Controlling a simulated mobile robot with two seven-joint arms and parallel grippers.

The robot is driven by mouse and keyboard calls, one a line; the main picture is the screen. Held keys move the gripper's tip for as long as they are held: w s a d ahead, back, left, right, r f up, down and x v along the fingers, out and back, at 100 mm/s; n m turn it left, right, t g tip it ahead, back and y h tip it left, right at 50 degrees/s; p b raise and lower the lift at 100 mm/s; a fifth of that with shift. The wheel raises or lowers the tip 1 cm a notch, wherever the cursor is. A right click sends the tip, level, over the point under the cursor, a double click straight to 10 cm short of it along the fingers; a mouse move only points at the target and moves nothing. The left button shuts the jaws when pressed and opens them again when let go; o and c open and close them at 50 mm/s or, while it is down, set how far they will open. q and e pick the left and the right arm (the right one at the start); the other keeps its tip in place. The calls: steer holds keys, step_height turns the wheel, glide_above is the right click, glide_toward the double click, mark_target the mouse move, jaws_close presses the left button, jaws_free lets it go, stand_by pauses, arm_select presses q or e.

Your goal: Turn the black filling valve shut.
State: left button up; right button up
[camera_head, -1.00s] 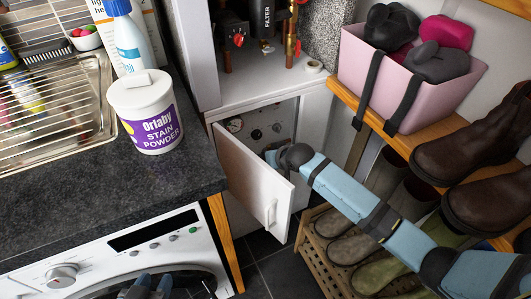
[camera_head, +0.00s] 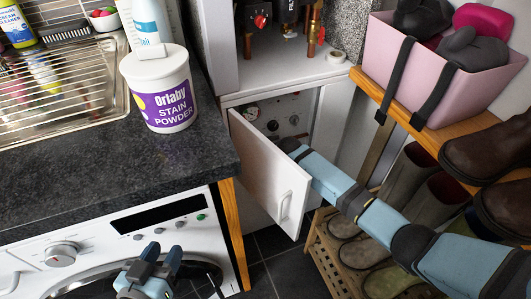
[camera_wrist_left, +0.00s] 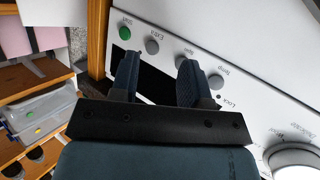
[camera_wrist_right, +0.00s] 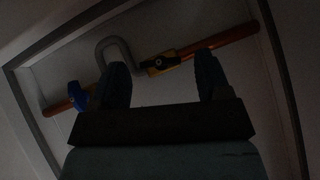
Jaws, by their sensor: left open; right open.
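In the dim right wrist view, the black filling valve (camera_wrist_right: 160,62) has a black handle on a brass body, joined to a copper pipe. The handle looks roughly in line with the pipe. My right gripper (camera_wrist_right: 161,74) is open, with its fingers on either side of the valve in the picture; I cannot tell whether they touch it. In the head view my right arm reaches into the low cupboard behind its white door (camera_head: 270,170), which hides the gripper. My left gripper (camera_head: 161,256) is open and empty in front of the washing machine (camera_head: 125,240).
A blue-handled valve (camera_wrist_right: 78,96) and a grey looped hose (camera_wrist_right: 115,46) are left of the black valve. The cupboard door stands open beside my right arm. A boot rack (camera_head: 325,250) and shelf (camera_head: 445,140) lie to the right, and a worktop (camera_head: 90,180) to the left.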

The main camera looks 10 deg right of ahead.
steer(key=c, duration=0.9)
steer(key=shift+d+m+y, duration=0.1)
steer(key=shift+m+y, duration=0.2)
steer(key=shift+y, duration=0.2)
steer(key=shift+f+y, duration=0.2)
steer(key=shift+y, duration=0.1)
steer(key=shift+d+m+y+b, duration=0.15)
steer(key=shift+m+y+b, duration=0.5)
steer(key=shift+b, duration=0.5)
steer(key=shift+r, duration=0.1)
arm_select(q)
steer(key=r, duration=0.1)
steer(key=d+r+t+h, duration=0.2)
steer(key=r, duration=0.1)
steer(key=shift+w, duration=0.35)
